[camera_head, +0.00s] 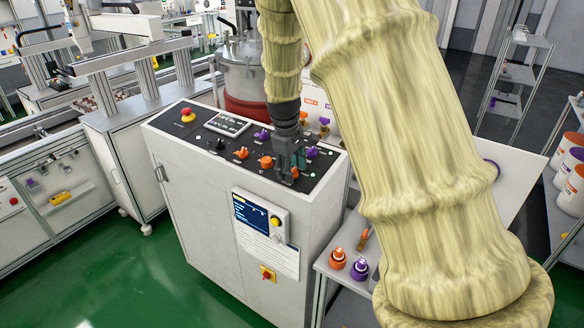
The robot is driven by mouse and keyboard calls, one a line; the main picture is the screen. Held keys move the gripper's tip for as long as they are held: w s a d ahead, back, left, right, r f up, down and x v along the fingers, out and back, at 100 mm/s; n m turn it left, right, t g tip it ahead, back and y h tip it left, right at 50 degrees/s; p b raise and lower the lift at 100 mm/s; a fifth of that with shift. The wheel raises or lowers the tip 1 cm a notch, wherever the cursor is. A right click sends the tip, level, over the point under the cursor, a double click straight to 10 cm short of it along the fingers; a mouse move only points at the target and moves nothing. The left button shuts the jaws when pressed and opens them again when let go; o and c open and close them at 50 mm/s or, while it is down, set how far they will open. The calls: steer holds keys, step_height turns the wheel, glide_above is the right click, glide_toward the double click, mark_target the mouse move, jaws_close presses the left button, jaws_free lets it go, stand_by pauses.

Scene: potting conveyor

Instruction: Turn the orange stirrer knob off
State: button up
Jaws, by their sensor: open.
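Two orange knobs sit on the dark top panel (203,133) of a white control cabinet: one at the left (241,153) and one at the right (265,162). Their labels are too small to read, so I cannot tell which is the stirrer knob or how either is set. My gripper (288,175) points down over the right part of the panel, just right of the right orange knob. It is open, and I see nothing between its fingers. My gripper hides part of the panel behind it.
Purple knobs (262,135) (311,152), a black knob (219,145) and a red emergency button (188,115) share the panel. A steel vessel (243,70) stands behind. A side shelf (335,282) holds orange and purple-topped bottles. Green floor in front is clear.

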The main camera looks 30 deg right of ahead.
steer(key=c, duration=1)
steer(key=shift+n, duration=0.4)
steer(key=n+p, duration=0.1)
steer(key=n, duration=0.2)
steer(key=shift+r+n+p, duration=0.1)
steer(key=shift+n+p, duration=0.2)
steer(key=shift+p, duration=0.1)
steer(key=n+p, duration=0.1)
steer(key=n, duration=0.3)
steer(key=shift+p, duration=0.4)
steer(key=shift+n, duration=0.4)
steer(key=shift+w, duration=0.1)
steer(key=o, duration=1)
